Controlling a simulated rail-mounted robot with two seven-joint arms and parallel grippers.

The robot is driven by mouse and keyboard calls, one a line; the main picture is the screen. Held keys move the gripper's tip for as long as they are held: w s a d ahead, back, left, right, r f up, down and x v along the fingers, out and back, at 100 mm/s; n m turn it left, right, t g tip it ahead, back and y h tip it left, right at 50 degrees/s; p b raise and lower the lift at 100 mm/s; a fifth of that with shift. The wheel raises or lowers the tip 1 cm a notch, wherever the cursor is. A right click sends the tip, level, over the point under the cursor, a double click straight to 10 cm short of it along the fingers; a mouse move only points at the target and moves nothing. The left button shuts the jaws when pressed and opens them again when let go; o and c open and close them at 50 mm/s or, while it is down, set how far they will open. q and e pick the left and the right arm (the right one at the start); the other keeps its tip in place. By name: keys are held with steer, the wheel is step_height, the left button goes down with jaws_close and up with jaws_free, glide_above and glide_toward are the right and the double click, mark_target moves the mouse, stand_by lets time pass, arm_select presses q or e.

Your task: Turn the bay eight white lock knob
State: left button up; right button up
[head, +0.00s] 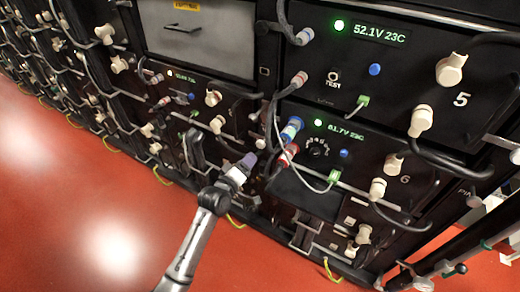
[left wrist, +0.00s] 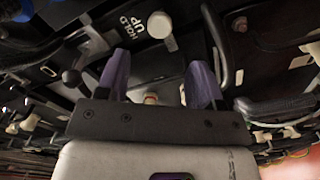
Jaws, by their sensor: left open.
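My left gripper (head: 243,165) reaches in from below in the head view, close to the lower front of the rack. Its two purple fingers (left wrist: 158,85) stand apart in the left wrist view. No number eight is readable, so I cannot tell which knob is bay eight's. My right gripper is not in view.
Bay 5 (head: 375,75) and bay 6 (head: 355,160) have lit displays, white knobs and cables. Grey cables (head: 268,120) hang close to my left gripper. A black handle (left wrist: 222,45) stands right of the fingers. The red floor (head: 100,220) is clear in front.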

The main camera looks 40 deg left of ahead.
mark_target(260, 146)
arm_select(q)
steer(key=w+b, duration=0.1)
steer(key=w, duration=0.1)
steer(key=w+b, duration=0.1)
steer(key=w, duration=0.2)
steer(key=w+a+b, duration=0.1)
steer(key=w, duration=0.2)
steer(key=shift+w+a, duration=0.1)
steer(key=shift+w+a+b, duration=0.1)
steer(key=shift+w+b, duration=0.2)
steer(key=shift+w, duration=0.3)
steer(key=shift+c, duration=0.2)
